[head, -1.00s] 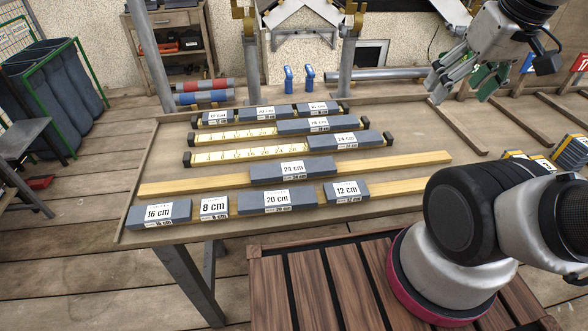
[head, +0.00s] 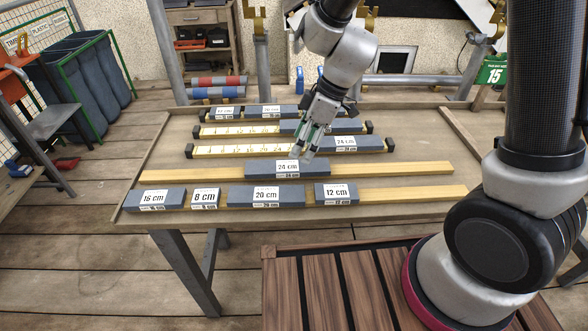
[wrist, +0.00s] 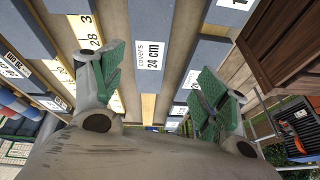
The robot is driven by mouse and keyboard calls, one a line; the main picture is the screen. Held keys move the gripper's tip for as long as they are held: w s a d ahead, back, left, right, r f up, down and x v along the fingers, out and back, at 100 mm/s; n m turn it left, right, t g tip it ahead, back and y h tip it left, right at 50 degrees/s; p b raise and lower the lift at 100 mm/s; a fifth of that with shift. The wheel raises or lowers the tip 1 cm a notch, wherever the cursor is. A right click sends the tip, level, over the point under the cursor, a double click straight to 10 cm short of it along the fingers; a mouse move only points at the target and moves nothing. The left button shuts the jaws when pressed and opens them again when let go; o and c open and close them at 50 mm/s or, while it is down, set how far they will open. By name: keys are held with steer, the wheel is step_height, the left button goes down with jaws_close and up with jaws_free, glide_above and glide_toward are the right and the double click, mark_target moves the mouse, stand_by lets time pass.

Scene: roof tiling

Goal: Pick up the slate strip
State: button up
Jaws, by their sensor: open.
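Several grey slate strips with white length labels lie on the table. A 24 cm slate strip (head: 258,169) rests on the middle of the rear bare wooden batten (head: 400,170). My gripper (head: 312,145) is above and just behind this strip, fingers pointing down, open and empty. In the wrist view the open green-padded fingers (wrist: 157,78) are spread either side of a strip labelled 24 cm (wrist: 148,24). Strips of 16 cm (head: 144,202), 8 cm (head: 205,207), 20 cm (head: 240,197) and 12 cm (head: 350,190) lie in the front row.
Behind are gauge rows with yellow scales (head: 237,150) and black end blocks, some holding slate strips; another 24 cm strip (head: 372,143) lies there. Blue bins (head: 80,80) stand at the left. The table's right part (head: 420,130) is mostly clear.

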mark_target(288, 165)
steer(key=shift+w+a+n, duration=0.15)
steer(key=shift+w+n, duration=0.2)
steer(key=shift+n, duration=0.65)
steer(key=shift+a+f, duration=0.1)
steer(key=shift+f, duration=0.2)
steer(key=x, duration=0.4)
steer(key=w+x, duration=0.1)
steer(key=x, duration=0.2)
steer(key=c, duration=1.3)
